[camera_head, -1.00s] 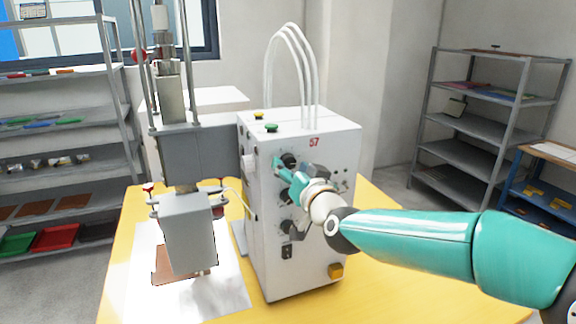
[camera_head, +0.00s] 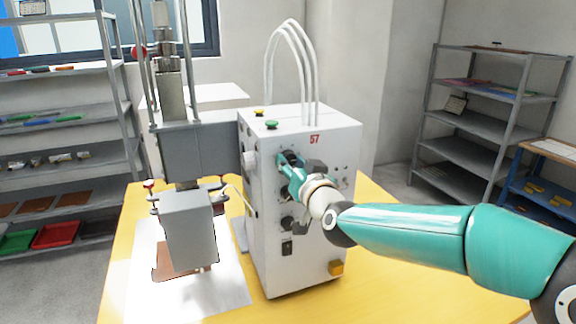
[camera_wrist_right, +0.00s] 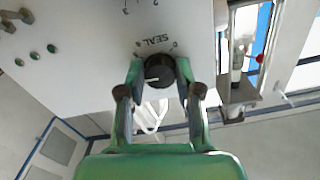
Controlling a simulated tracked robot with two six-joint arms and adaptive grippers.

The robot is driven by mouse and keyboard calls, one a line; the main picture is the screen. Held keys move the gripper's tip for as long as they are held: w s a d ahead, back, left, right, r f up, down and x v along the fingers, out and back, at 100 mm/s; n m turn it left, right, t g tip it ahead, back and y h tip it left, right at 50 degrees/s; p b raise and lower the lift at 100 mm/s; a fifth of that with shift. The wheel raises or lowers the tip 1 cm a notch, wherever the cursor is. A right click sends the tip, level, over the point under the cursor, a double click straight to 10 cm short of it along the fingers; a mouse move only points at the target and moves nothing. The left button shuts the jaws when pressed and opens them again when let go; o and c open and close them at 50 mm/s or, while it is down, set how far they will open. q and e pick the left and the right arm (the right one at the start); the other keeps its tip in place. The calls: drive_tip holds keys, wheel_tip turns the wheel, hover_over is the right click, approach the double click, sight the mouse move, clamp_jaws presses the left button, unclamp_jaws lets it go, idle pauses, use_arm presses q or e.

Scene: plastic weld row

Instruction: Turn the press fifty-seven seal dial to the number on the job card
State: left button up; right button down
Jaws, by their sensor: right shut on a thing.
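The press control box (camera_head: 300,125) is white, marked with a red 57, and stands on the yellow table. My right gripper (camera_head: 284,162) is at the upper part of its front panel. In the right wrist view, the black seal dial (camera_wrist_right: 158,71) with a white pointer line sits under the word SEAL, which appears upside down. My right gripper (camera_wrist_right: 159,75) is shut on this dial, one finger on each side. No readable job card shows. My left gripper is not in view.
The grey press head (camera_head: 190,230) stands left of the box over a white sheet (camera_head: 232,290) with a brown piece. More dark knobs (camera_head: 287,223) sit lower on the panel. Grey shelves (camera_head: 480,105) stand at right and left.

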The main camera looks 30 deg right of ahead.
drive_tip(key=shift+n, duration=1.1)
drive_tip(key=c, duration=0.8)
unclamp_jaws()
drive_tip(key=v, duration=1.2)
drive_tip(key=shift+s+f, duration=0.1)
